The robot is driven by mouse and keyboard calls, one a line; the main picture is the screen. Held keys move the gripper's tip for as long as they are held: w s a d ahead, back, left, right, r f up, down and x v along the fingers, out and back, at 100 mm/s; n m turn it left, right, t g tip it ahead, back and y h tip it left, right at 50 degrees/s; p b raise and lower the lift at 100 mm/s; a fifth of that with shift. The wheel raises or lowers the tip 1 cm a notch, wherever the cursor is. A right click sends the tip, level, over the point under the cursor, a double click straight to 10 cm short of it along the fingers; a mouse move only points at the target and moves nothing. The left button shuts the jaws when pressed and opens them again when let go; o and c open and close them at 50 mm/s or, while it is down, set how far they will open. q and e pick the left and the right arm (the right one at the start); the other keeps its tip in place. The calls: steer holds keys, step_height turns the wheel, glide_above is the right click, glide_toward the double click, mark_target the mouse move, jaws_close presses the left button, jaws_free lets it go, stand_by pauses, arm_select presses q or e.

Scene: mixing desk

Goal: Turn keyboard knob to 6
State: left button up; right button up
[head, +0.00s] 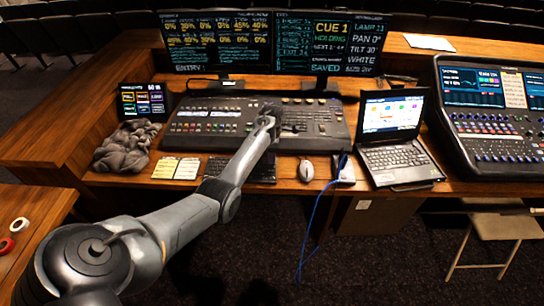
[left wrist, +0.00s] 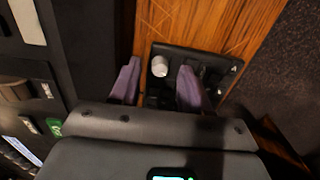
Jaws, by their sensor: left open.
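The black keyboard (head: 262,169) lies on the wooden desk, partly hidden behind my left arm in the head view. In the left wrist view one end of the keyboard (left wrist: 183,57) shows with a pale, round knob (left wrist: 160,66) on it. My left gripper (left wrist: 158,68) is open, with its two purple-grey fingers on either side of the knob. Gaps show between the fingers and the knob. The knob's markings and setting cannot be read. The knob itself is not distinguishable in the head view. My right gripper is not in view.
A white mouse (head: 306,171) and an open laptop (head: 393,140) stand to the keyboard's right. A lighting console (head: 222,122) lies behind it. Yellow notes (head: 176,168) and a grey cloth (head: 127,146) are to the left. A blue cable (head: 315,213) hangs over the front edge.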

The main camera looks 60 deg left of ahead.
arm_select(q)
steer(key=shift+f, duration=0.4)
jaws_close()
